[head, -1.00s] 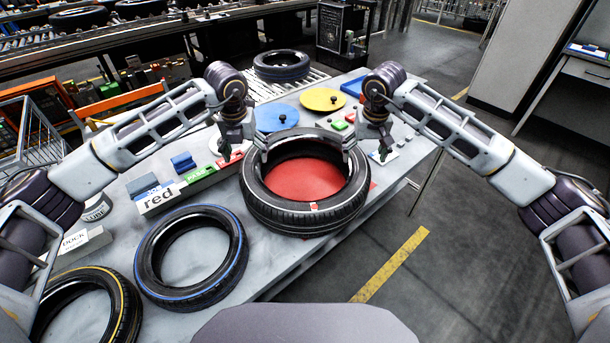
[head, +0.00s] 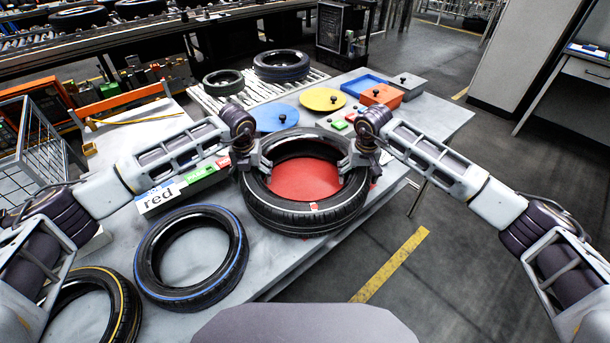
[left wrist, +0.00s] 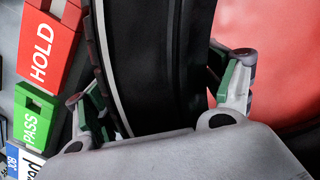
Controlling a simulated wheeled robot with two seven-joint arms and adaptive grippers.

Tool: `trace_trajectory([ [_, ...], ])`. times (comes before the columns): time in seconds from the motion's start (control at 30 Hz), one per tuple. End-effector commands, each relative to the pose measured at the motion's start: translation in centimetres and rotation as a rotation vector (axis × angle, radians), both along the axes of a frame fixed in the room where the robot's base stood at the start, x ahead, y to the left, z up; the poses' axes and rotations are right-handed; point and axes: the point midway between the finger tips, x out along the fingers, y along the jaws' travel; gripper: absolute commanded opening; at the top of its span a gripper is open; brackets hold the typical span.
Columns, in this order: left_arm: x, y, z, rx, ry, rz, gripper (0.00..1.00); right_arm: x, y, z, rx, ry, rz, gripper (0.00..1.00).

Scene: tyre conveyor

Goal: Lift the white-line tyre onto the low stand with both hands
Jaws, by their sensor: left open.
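The large dark tyre (head: 300,217) lies flat near the table's front edge. A white line runs along its edge in the left wrist view (left wrist: 152,60), and a small white mark shows on its front in the head view. A red surface (head: 305,180) shows through its hole; whether the tyre rests on it or around it I cannot tell. My left gripper (head: 258,165) is open at the tyre's left side, and in the left wrist view its fingers (left wrist: 160,85) straddle the tyre wall. My right gripper (head: 352,163) is at the tyre's right side; its fingers are partly hidden.
A blue-lined tyre (head: 158,275) and a yellow-lined tyre (head: 122,305) lie at the left front. Blue (head: 274,117) and yellow (head: 322,98) discs lie behind.

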Motion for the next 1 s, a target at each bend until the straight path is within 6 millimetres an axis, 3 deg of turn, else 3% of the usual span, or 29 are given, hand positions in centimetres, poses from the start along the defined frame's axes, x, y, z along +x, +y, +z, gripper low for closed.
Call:
trace_trajectory([
  [0.4,0.07,-0.03,-0.44,0.000,-0.001,-0.001,0.82,0.06,0.03,-0.42,0.000,-0.001,0.001,0.82],
  [1.0,0.09,0.12,-0.42,0.002,-0.001,0.000,0.05,0.07,-0.12,-0.44,-0.002,0.001,-0.001,0.05],
])
